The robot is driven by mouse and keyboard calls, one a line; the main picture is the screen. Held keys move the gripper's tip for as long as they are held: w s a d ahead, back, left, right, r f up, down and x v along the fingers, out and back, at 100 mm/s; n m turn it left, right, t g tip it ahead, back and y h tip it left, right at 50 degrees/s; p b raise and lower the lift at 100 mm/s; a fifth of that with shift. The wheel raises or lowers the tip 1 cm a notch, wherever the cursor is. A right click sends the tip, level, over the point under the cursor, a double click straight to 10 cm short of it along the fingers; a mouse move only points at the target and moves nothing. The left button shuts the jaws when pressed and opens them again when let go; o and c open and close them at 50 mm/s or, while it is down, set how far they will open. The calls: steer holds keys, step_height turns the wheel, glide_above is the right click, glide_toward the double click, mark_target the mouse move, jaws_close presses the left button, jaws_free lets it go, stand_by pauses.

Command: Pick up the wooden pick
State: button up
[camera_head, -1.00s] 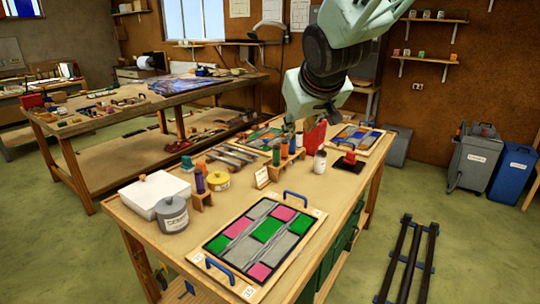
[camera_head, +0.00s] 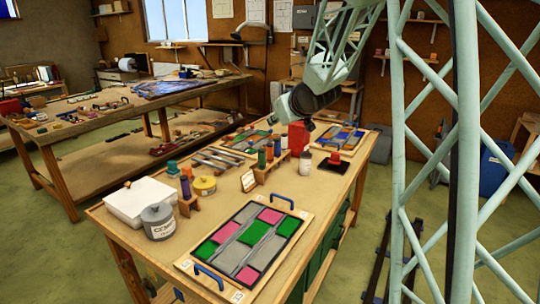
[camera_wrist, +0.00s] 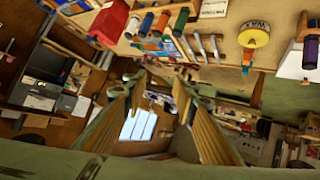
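I cannot make out for sure which thing is the wooden pick. Several slim hand tools (camera_head: 217,158) lie side by side on the front bench and also show at the top of the wrist view (camera_wrist: 205,44); their details are too small to tell. In the head view my gripper (camera_head: 274,117) is small, above the far part of this bench. In the wrist view my gripper (camera_wrist: 155,105) has its two fingers spread apart, with nothing between them. The wrist view is upside down, with the bench top at its upper edge.
The front bench (camera_head: 318,190) holds a leaded panel (camera_head: 243,240), a grey can (camera_head: 158,221), a white box (camera_head: 141,201), a yellow wax tin (camera_head: 204,187), racks of coloured-handled tools (camera_head: 270,155), a white bottle (camera_head: 305,162) and a red container (camera_head: 298,138). A second bench (camera_head: 90,183) stands behind.

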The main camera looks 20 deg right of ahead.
steer(key=w+d+f+n+t+y+p, duration=0.25)
steer(key=w+d+f, duration=0.45)
steer(key=w+f, duration=0.35)
steer(key=t+y+p, duration=0.1)
steer(key=t+y, duration=0.2)
steer(key=y, duration=0.2)
glide_toward(272, 148)
steer(key=s+r, duration=0.1)
steer(key=shift+s+d+f+g, duration=0.25)
steer(key=shift+s+d, duration=0.1)
steer(key=shift+s, duration=0.1)
steer(key=shift+w, duration=0.1)
steer(key=shift+x, duration=4.2)
steer(key=shift+w, duration=0.1)
steer(key=shift+b+x, duration=0.4)
steer(key=shift+x, duration=2.1)
steer(key=shift+d, duration=0.1)
steer(key=shift+c, duration=0.7)
